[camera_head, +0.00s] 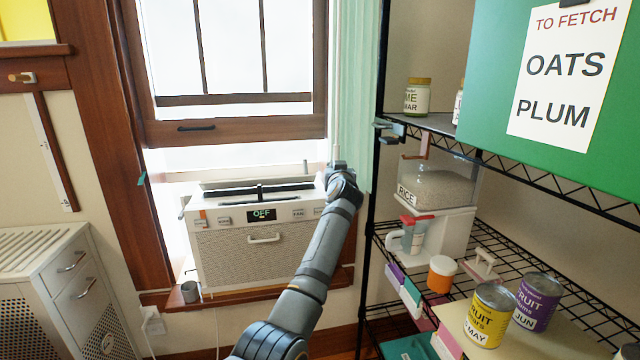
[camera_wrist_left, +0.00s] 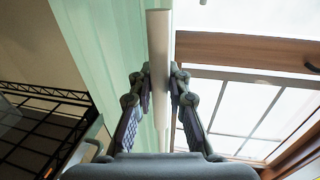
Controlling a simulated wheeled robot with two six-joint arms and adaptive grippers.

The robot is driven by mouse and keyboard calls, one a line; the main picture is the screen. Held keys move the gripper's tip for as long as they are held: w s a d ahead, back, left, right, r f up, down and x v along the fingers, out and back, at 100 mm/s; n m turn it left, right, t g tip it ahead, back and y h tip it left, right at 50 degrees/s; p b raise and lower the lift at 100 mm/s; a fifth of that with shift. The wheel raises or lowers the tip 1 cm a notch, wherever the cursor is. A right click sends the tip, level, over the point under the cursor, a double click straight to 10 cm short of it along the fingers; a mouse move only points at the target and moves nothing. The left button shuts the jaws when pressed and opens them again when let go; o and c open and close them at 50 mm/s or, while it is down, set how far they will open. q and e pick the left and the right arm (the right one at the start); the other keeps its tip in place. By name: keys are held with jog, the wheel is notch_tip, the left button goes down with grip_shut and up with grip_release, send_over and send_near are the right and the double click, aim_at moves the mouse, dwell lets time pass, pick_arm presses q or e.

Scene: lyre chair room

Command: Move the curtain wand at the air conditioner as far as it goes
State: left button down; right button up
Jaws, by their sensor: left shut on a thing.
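The curtain wand (camera_head: 336,110) is a thin pale rod hanging upright along the left edge of the mint-green curtain (camera_head: 357,85), beside the window. My left gripper (camera_head: 338,168) is shut on its lower part, at the right end of the air conditioner (camera_head: 240,262). In the left wrist view the wand (camera_wrist_left: 159,50) runs between the two fingers of my left gripper (camera_wrist_left: 160,80), with the curtain (camera_wrist_left: 105,45) on the left and the window on the right. The curtain is gathered at the window's right side. The air conditioner's display reads OFF. My right gripper is not in view.
A black wire shelf (camera_head: 428,122) stands close on the right, holding a rice container (camera_head: 445,187), jars and cans. A pale cabinet (camera_head: 70,275) is at left.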

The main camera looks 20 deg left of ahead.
pick_arm(q)
jog(key=shift+w+d+f+b, duration=0.15)
jog(key=shift+w+d+f, duration=0.1)
jog(key=shift+d, duration=0.15)
jog(key=shift+w+d+f+b, duration=0.1)
jog(key=shift+w+d+b, duration=0.1)
jog(key=shift+d, duration=0.2)
jog(key=c, duration=1.6)
grip_release()
jog(key=o, duration=0.3)
jog(key=shift+d+r, duration=0.2)
jog(key=shift+d, duration=0.05)
jog(key=shift+a, duration=0.15)
jog(key=v, duration=0.7)
jog(key=shift+s, duration=0.25)
